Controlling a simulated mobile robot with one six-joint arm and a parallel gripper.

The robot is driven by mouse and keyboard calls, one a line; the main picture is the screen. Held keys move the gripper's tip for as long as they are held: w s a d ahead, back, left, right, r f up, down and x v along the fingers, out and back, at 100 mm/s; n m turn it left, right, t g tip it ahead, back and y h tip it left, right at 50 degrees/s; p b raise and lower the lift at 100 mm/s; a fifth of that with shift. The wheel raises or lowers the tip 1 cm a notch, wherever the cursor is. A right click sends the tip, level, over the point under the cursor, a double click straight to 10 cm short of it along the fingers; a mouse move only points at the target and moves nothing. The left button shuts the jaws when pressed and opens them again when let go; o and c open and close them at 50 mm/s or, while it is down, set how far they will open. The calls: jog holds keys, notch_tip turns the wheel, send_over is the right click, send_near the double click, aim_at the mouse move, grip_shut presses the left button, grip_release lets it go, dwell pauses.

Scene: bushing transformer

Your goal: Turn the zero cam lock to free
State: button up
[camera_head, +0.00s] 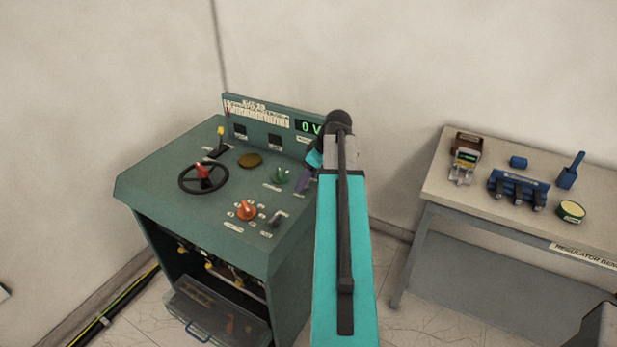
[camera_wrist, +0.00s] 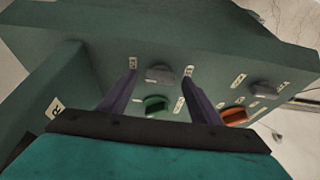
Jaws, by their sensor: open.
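The green control desk (camera_head: 165,170) carries several knobs with small labels too blurred to read, so I cannot tell for sure which is the zero cam lock. My gripper (camera_head: 303,182) is open over the desk's right side, just right of the green knob (camera_head: 281,175). In the wrist view my gripper (camera_wrist: 160,77) has its two purple fingers apart, with a grey knob (camera_wrist: 160,74) between their tips in the picture. Labels flank that knob; contact is not clear. The green knob (camera_wrist: 155,104) shows nearer between the fingers. The grey knob is hidden behind my gripper in the head view.
An orange knob (camera_head: 246,209), a dark grey knob (camera_head: 276,221), a black handwheel (camera_head: 204,177) and a yellow-tipped lever (camera_head: 220,138) stand on the desk. The upright back panel (camera_head: 260,118) has a green display. A side bench (camera_head: 455,190) holds blue parts and tins.

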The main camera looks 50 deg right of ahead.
jog(key=c, duration=1)
jog(key=shift+c, duration=0.2)
jog(key=shift+a+m, duration=0.1)
jog(key=shift+m, duration=0.3)
jog(key=m+h+b, duration=0.1)
jog(key=m, duration=0.1)
jog(key=shift+a+m+h, duration=0.1)
jog(key=shift+m+h, duration=0.2)
jog(key=shift+m, duration=0.1)
jog(key=m+h, duration=0.1)
jog(key=m, duration=0.4)
jog(key=shift+a+h, duration=0.15)
jog(key=shift+h, duration=0.25)
jog(key=m, duration=0.1)
jog(key=m+g+h, duration=0.1)
jog(key=m, duration=0.3)
jog(key=shift+w+a+g+h+b, duration=0.1)
jog(key=shift+w+g+h+b, duration=0.2)
jog(key=shift+g+b, duration=0.1)
jog(key=shift+m+g+h, duration=0.3)
jog(key=shift+m+g, duration=0.4)
jog(key=shift+m, duration=1.5)
